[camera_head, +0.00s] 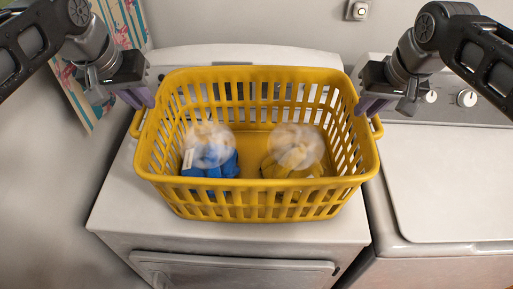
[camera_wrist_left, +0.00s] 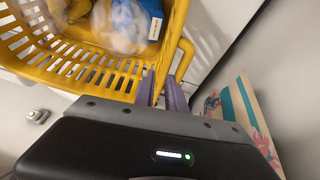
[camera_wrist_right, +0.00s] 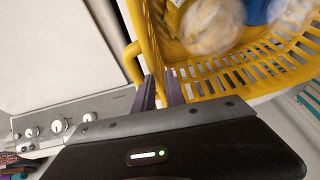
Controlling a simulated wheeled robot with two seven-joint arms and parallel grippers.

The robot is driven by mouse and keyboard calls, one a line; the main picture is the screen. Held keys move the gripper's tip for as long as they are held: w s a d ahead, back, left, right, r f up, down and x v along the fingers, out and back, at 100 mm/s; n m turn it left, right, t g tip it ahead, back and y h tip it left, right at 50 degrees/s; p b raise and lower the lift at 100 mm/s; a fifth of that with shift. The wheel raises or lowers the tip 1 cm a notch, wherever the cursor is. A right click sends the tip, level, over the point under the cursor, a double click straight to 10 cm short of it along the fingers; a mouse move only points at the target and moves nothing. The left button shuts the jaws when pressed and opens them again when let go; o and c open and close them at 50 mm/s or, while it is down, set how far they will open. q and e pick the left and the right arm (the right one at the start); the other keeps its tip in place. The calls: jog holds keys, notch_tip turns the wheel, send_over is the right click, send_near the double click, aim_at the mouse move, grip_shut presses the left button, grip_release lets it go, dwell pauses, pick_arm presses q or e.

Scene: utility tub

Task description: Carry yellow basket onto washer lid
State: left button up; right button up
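The yellow basket (camera_head: 255,200) stands upright on the left white appliance (camera_head: 120,205) in the head view. My left gripper (camera_head: 146,98) is at the basket's left rim, beside the left handle (camera_wrist_left: 187,52). My right gripper (camera_head: 362,104) is at the right rim, beside the right handle (camera_wrist_right: 130,52). Both pairs of fingers look parted, pointing down near the rim. Whether they touch it is unclear. The washer lid (camera_head: 455,185) is flat and bare at right.
The washer's control panel with knobs (camera_head: 467,98) runs behind the lid. A narrow gap separates the two appliances. A colourful picture (camera_head: 90,75) is at the left wall, near my left arm. A wall outlet (camera_head: 356,10) is at the back.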

aim_at(155, 111)
pick_arm(q)
jog(key=shift+f, duration=0.1)
pick_arm(e)
jog(key=shift+f, duration=0.1)
